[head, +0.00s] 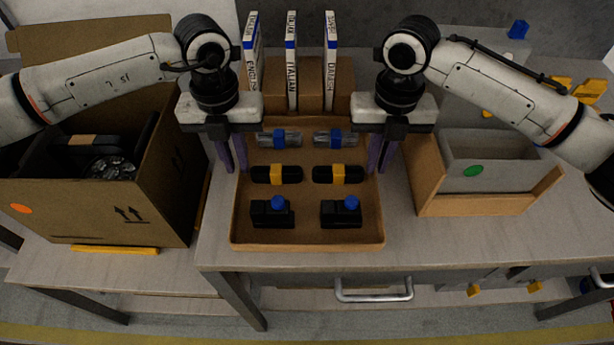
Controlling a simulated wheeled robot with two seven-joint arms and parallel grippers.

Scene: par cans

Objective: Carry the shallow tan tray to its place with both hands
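The shallow tan tray (308,246) is in the middle of the head view, on the table as far as I can see. It holds two clear blue-banded pieces (279,138), two black pieces with yellow bands (276,175), and two black blocks with blue knobs (272,212). My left gripper (233,168) points down at the tray's left wall. My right gripper (381,170) points down at its right wall. The purple fingers of each sit close together at the walls. I cannot tell whether they are closed on them.
Three labelled white upright books or binders (292,65) stand in a brown holder (311,97) behind the tray. A cardboard box (110,210) is at left. A grey bin (490,175) in a wooden frame (480,208) is at right. Narrow table space (300,262) shows in front.

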